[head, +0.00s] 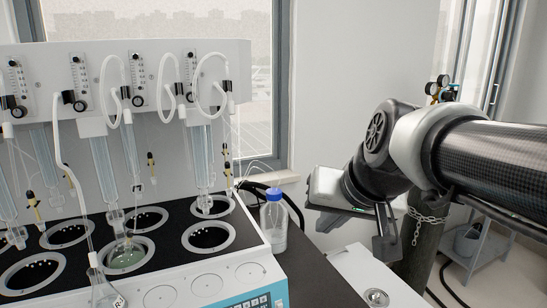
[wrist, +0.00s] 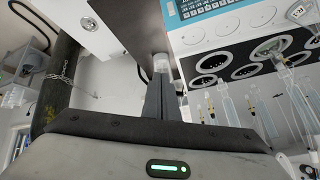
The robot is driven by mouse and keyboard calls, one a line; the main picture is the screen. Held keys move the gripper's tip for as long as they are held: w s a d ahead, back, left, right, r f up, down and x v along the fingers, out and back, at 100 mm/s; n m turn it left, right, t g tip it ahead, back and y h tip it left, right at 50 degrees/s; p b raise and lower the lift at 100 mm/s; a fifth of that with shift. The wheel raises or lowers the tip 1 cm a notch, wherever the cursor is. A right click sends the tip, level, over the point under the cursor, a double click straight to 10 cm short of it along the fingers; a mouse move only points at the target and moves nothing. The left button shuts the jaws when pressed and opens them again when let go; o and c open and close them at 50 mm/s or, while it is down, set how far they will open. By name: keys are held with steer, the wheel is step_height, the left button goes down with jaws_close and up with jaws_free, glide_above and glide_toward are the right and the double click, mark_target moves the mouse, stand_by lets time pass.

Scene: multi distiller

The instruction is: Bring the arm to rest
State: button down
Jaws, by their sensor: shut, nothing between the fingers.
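My gripper (head: 386,243) hangs at the end of my bent arm on the right of the head view, beside a dark gas cylinder (head: 421,245). In the wrist view, the gripper (wrist: 162,80) shows as grey fingers close together with nothing between them. The arm is raised and folded, with the hand above the bench edge. No object is held. A clear bottle with a blue cap (head: 273,220) stands to the left of the gripper, apart from it in the head view.
The multi distiller (head: 250,245) with glass columns and tubes fills the left. A flask (head: 105,292) stands at its front. A white surface with a round metal part (head: 376,298) lies below the gripper. A chain (head: 427,217) circles the cylinder. A grey trolley (head: 480,240) stands far right.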

steer(key=s+d+f+n+g+h+b, duration=0.15)
steer(key=s+d+f, duration=0.35)
steer(key=s+f, duration=0.55)
step_height(320, 180, up, 17)
steer(key=s+p, duration=0.2)
steer(key=p, duration=1.4)
steer(key=shift+r, duration=0.2)
steer(key=shift+a+m+g, duration=0.1)
steer(key=shift+m+g, duration=0.15)
